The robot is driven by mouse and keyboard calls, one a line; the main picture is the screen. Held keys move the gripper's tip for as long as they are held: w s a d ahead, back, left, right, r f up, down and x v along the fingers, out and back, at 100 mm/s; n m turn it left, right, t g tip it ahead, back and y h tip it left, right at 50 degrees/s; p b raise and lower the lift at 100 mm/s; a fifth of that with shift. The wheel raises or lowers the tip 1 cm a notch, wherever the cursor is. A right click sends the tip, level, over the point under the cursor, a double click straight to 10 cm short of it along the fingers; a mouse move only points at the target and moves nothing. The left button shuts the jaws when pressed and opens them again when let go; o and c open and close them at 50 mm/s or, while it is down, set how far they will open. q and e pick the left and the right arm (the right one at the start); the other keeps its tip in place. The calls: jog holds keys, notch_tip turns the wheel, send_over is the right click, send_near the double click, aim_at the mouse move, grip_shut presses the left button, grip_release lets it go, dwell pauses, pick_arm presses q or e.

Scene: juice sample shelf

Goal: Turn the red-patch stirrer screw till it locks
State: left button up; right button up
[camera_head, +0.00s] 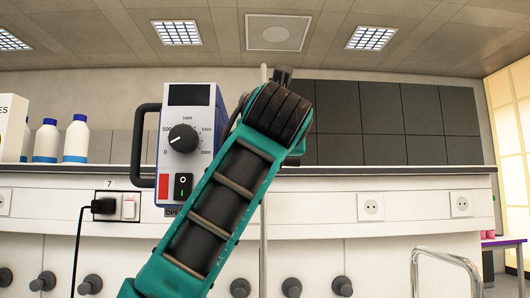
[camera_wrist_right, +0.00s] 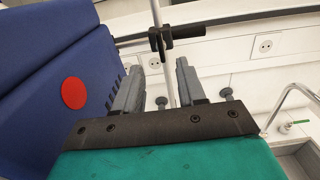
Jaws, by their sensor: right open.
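The stirrer (camera_head: 187,130) is a white and blue box with a dial, a dark display, a power switch and a red rectangular patch (camera_head: 163,187) on its front. In the right wrist view its blue housing (camera_wrist_right: 40,60) fills the left, with a round red patch (camera_wrist_right: 74,93). A black clamp with a screw-like grip (camera_wrist_right: 187,32) sits on a thin metal rod (camera_wrist_right: 158,14), beyond the fingertips. My right gripper (camera_wrist_right: 160,72) is open and empty, its fingers apart, with the rod showing between them. In the head view my teal right arm covers the box's right side and hides the clamp.
A black handle (camera_head: 140,150) sticks out left of the stirrer. White bottles with blue caps (camera_head: 76,140) stand on the shelf at the left. Sockets (camera_head: 371,206) line the white panel.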

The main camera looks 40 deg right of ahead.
jog(key=p+x, duration=0.1)
jog(key=x, duration=0.7)
jog(key=shift+p, duration=0.3)
jog(key=shift+d, duration=0.1)
grip_shut()
